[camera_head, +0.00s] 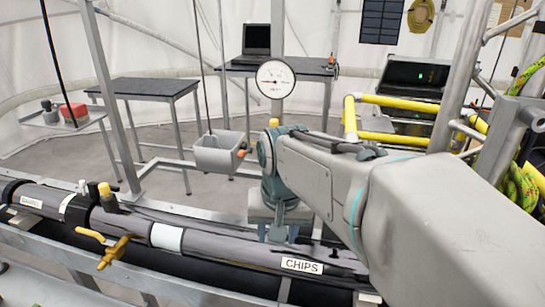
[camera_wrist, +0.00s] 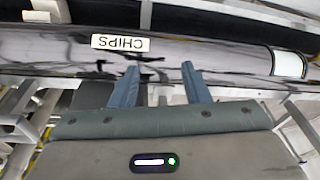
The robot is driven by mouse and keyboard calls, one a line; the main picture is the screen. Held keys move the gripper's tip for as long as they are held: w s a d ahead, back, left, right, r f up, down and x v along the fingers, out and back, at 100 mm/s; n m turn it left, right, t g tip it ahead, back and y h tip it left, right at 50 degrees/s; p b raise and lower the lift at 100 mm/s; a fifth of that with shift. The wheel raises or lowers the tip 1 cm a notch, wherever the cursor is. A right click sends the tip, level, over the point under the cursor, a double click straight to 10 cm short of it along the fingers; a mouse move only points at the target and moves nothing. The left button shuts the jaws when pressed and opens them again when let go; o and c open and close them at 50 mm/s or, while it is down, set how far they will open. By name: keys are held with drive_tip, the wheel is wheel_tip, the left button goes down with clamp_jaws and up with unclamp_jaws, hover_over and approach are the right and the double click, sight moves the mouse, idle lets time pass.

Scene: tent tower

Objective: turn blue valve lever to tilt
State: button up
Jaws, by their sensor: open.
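I cannot make out a clearly blue valve lever in either view. A grey pipe (camera_head: 213,243) with a CHIPS label (camera_head: 302,266) runs across the front, and it also shows in the wrist view (camera_wrist: 220,52). A small dark fitting sits on the pipe beside the label; whether it is the lever, I cannot tell. My gripper (camera_head: 278,234) points down at the pipe, left of the label in the head view. In the wrist view my gripper (camera_wrist: 158,68) is open, with its two blue-grey fingers apart and nothing visible between them.
A yellow valve handle (camera_head: 113,250) is on the pipe further left. Yellow tubing (camera_head: 400,103) and metal posts are at the right. Dark tables (camera_head: 145,88) stand at the back.

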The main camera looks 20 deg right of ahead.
drive_tip(key=w+d+r+m+g+p, duration=0.1)
drive_tip(key=w+d+r+m+p, duration=0.1)
drive_tip(key=w+d+r+m, duration=0.5)
drive_tip(key=w+d+r+m+g+p, duration=0.1)
drive_tip(key=w+d+r+m+p, duration=0.1)
drive_tip(key=w+d+r+m, duration=0.55)
drive_tip(key=a+f+n, duration=0.1)
drive_tip(key=f, duration=0.3)
drive_tip(key=s+f+n, duration=0.1)
drive_tip(key=f, duration=0.3)
drive_tip(key=s+a+f+n, duration=0.1)
drive_tip(key=f, duration=0.3)
drive_tip(key=shift+a, duration=0.35)
clamp_jaws()
